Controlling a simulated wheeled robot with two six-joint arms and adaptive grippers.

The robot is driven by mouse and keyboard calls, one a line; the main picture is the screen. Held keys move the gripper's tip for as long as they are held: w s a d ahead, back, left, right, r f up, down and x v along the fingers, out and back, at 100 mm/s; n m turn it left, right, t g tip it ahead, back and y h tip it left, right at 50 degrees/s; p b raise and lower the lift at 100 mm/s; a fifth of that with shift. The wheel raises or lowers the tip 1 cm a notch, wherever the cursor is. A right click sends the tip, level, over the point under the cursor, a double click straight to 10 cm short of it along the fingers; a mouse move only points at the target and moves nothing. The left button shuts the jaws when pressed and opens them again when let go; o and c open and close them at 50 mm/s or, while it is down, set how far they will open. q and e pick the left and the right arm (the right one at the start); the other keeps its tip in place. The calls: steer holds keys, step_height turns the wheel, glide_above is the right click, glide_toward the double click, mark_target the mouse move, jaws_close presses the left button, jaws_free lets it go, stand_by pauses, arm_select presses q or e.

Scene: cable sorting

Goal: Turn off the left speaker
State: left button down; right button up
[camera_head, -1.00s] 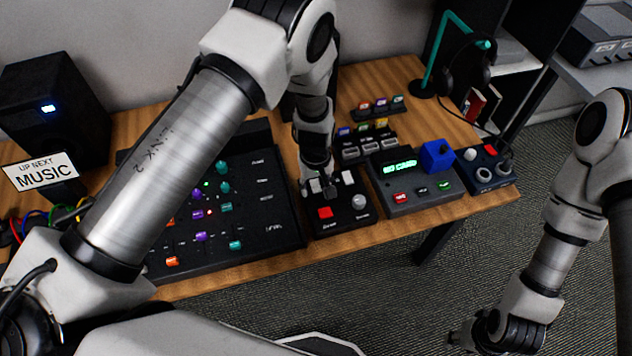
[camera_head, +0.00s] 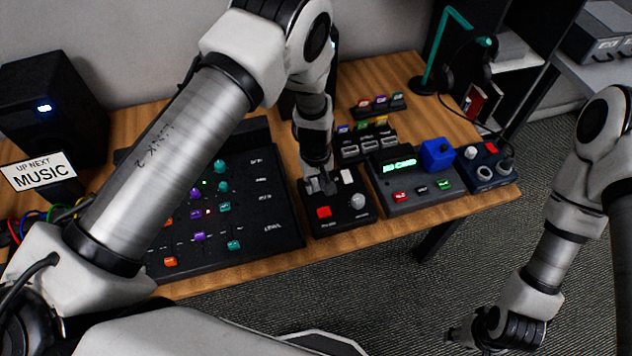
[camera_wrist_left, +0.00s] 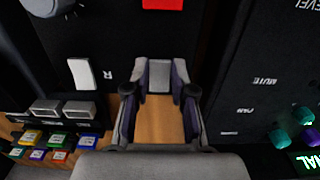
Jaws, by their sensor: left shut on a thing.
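The black control box (camera_head: 348,220) has a red button (camera_head: 324,212), a grey knob (camera_head: 358,201) and a white switch (camera_head: 347,176). That switch is marked R in the left wrist view (camera_wrist_left: 84,75). My left gripper (camera_head: 322,186) is down at the box, left of the R switch. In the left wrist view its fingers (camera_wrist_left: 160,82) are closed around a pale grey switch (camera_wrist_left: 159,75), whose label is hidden. The left speaker (camera_head: 50,108) stands at the far left with its blue light on. My right gripper (camera_head: 462,336) hangs low, off the table; its jaws are unclear.
A mixer with coloured knobs (camera_head: 270,215) lies left of the box. A grey device with a green display (camera_head: 420,186) and a blue block (camera_head: 437,156) stand right. Small labelled blocks (camera_head: 379,104), a headphone stand (camera_head: 430,70) and a MUSIC sign (camera_head: 40,172) are nearby.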

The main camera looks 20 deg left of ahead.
arm_select(q)
steer(key=shift+w+a+g, duration=0.1)
steer(key=shift+g, duration=0.2)
steer(key=shift+w+a+f+g+h+b, duration=0.15)
steer(key=shift+f+g+h+b, duration=0.1)
steer(key=shift+g+h+b, duration=0.35)
steer(key=shift+r, duration=0.2)
steer(key=c, duration=1.1)
jaws_free()
steer(key=shift+o, duration=0.7)
steer(key=shift+g, duration=0.3)
steer(key=shift+w+f, duration=0.1)
steer(key=shift+w, duration=0.05)
